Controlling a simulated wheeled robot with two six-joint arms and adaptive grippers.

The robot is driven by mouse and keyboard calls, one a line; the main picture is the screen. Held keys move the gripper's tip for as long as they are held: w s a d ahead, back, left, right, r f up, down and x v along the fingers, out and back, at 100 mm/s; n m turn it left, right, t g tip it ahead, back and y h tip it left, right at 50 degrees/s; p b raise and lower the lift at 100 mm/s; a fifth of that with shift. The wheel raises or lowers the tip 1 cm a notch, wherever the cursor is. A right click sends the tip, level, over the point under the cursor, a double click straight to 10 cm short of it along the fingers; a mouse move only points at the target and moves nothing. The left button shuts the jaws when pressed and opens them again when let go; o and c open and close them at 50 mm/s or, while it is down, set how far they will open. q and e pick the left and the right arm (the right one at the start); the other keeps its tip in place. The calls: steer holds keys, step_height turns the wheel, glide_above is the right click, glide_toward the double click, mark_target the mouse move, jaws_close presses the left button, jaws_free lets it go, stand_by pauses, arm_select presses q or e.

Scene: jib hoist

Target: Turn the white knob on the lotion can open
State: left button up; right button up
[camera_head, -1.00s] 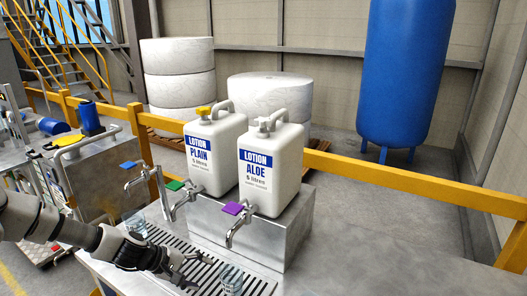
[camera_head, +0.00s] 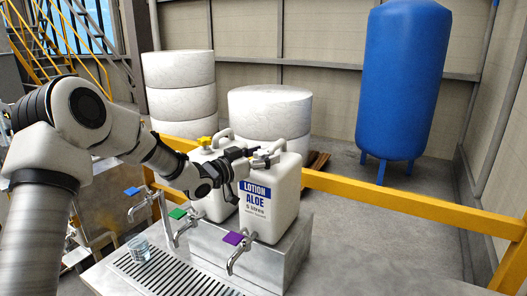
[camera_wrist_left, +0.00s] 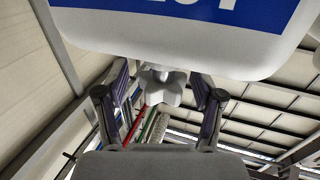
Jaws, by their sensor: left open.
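The white lotion can labelled ALOE (camera_head: 284,196) stands upright on a metal block. Its white knob (camera_head: 262,158) is on top, partly hidden by my gripper in the head view. In the left wrist view the can appears upside down, and the lobed white knob (camera_wrist_left: 166,86) shows between the fingers. My left gripper (camera_head: 250,160) is at the top of the can. In the left wrist view its two fingers (camera_wrist_left: 161,92) are apart on either side of the knob, with gaps visible. My right gripper is not in view.
The PLAIN can with a yellow knob (camera_head: 206,143) stands close on the left, partly behind my arm. Taps with purple (camera_head: 235,238), green (camera_head: 178,213) and blue (camera_head: 131,191) levers project in front. A glass (camera_head: 140,248) stands by the drip grille (camera_head: 165,279). A yellow rail (camera_head: 400,201) runs behind.

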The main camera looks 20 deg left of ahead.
arm_select(q)
steer(key=shift+a, duration=0.2)
steer(key=shift+c, duration=0.6)
steer(key=c, duration=1)
steer(key=shift+c, duration=0.2)
